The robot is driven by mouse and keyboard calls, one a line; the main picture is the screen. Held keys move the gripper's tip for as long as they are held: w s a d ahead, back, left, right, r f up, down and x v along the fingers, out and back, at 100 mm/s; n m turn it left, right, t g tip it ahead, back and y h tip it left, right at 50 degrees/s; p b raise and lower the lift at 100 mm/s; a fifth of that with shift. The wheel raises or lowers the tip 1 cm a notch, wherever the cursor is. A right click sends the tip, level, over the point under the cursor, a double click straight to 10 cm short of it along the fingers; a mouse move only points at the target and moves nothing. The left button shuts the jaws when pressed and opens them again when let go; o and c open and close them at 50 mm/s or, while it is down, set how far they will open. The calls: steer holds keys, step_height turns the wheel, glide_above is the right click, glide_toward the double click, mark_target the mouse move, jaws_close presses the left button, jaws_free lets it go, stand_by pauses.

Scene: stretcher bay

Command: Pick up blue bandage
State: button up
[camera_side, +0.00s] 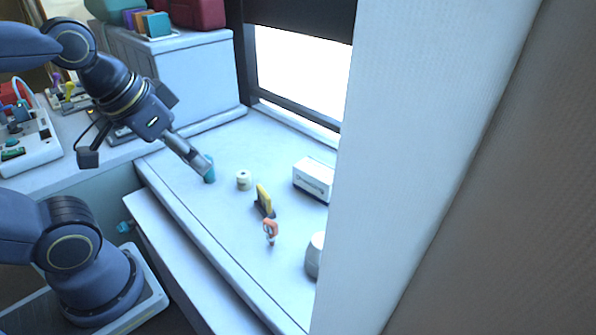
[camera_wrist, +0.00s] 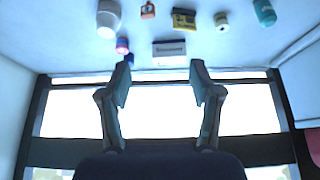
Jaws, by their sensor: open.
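A teal-blue roll (camera_side: 209,177), which looks like the blue bandage, stands on the white counter in the side view, partly hidden behind my gripper (camera_side: 202,165). In the wrist view the teal roll (camera_wrist: 264,12) is at the top right, well off to the right of the fingers. My gripper (camera_wrist: 161,72) is open there, with nothing between its fingertips. In the side view the fingertips overlap the roll; I cannot tell whether they touch it.
A cream roll (camera_side: 243,181), a yellow and black item (camera_side: 264,200), an orange-handled item (camera_side: 270,229), a white box (camera_side: 313,180) and a white cup (camera_side: 315,256) stand to the right. A window (camera_side: 298,72) is behind. A pale panel (camera_side: 430,130) hides the counter's right end.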

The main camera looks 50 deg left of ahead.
steer(key=shift+o, duration=1.1)
